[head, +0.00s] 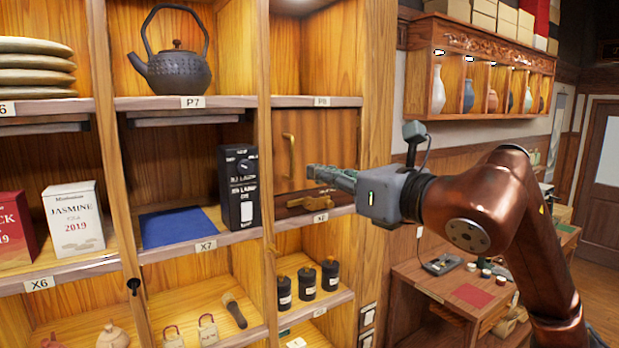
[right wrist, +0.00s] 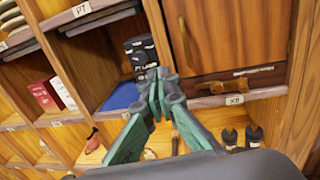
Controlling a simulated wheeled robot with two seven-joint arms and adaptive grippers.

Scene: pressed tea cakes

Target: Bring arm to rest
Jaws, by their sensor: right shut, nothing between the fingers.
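My right gripper (head: 332,178) is raised in front of the wooden shelf unit, pointing left, at the height of the X7 shelf. Its green fingers are shut and empty; they also show in the right wrist view (right wrist: 157,95). In the head view the fingers overlap the compartment with a brass-handled door. My left gripper is not in view. A black tea box (head: 239,187) stands on the X7 shelf to the left of the fingertips. A flat blue cloth or mat (head: 178,228) lies beside it.
A dark iron teapot (head: 178,68) stands on the P7 shelf. A white jasmine box (head: 73,219) stands on X6. Several black jars (head: 307,283) stand below my gripper. A side table with a red mat (head: 473,295) is at the right, under a wall rack of vases (head: 469,95).

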